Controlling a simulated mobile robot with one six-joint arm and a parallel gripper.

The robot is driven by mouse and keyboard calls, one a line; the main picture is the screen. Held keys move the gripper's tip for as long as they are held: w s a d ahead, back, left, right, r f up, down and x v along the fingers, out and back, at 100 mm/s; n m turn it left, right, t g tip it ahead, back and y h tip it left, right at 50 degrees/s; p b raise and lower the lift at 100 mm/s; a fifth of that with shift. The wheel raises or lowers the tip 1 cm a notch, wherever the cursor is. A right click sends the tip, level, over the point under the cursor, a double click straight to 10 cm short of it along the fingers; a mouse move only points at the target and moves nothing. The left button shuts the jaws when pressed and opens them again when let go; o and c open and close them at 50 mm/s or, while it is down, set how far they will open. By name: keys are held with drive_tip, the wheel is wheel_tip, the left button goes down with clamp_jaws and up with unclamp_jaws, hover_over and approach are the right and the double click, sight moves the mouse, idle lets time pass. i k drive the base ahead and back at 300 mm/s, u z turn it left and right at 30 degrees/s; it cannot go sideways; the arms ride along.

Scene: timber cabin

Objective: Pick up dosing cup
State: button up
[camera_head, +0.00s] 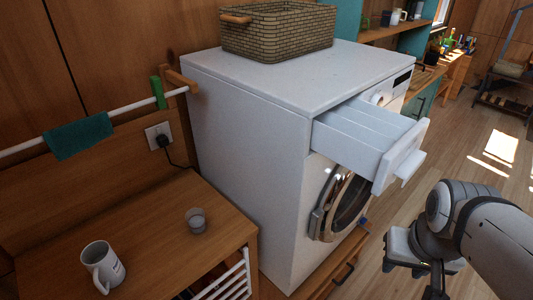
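The dosing cup (196,222) looks like a small, translucent grey cup. It stands upright on the wooden bench top (150,225), left of the washing machine and near the bench's right part. My gripper (436,291) is at the bottom right, in front of the machine and far to the right of the cup. Only a dark part of it shows at the lower edge of the picture. Its fingertips are cut off, so its opening is hidden.
A white mug (103,266) stands left of the cup. The washing machine (245,150) has its detergent drawer (365,140) pulled out. A wicker basket (278,32) sits on top. A rail (25,145) with a teal cloth (78,137) runs above the bench. Floor is clear at right.

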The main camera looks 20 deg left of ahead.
sight(195, 218)
drive_tip(key=u, duration=1.35)
drive_tip(key=k, duration=1.05)
drive_tip(key=u, duration=0.55)
drive_tip(key=i, duration=1)
